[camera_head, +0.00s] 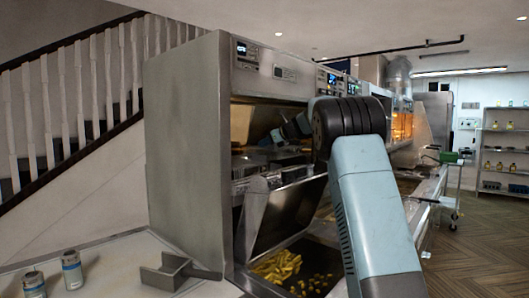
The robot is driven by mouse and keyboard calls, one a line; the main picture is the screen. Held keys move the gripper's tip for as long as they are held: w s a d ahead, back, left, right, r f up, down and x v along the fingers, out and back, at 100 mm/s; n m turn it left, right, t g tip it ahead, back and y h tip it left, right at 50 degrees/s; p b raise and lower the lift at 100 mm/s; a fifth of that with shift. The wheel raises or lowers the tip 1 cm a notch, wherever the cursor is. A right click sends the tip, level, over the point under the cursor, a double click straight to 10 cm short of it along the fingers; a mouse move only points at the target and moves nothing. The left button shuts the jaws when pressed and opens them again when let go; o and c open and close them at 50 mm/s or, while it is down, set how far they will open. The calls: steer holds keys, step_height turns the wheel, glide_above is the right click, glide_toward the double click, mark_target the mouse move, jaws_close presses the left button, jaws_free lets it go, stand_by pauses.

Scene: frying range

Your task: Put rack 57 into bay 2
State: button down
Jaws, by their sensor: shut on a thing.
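My arm reaches from the lower right into the opening of the frying range (190,130). My gripper (276,137) is small and dim in that opening, left of the arm's black joint. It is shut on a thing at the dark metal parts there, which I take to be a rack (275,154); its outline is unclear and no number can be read. Bay numbers cannot be read either, so I cannot tell which bay is bay 2. My arm hides part of the range front.
A tilted metal panel (285,212) stands above a pan of yellow fries (278,266). A cart (447,180) and shelves (503,150) stand at the right; the floor there is clear.

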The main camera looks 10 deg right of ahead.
mark_target(268, 148)
steer(key=shift+w+a, duration=0.3)
steer(key=shift+w+f, duration=0.15)
steer(key=shift+f, duration=2.2)
steer(key=c, duration=1.1)
jaws_free()
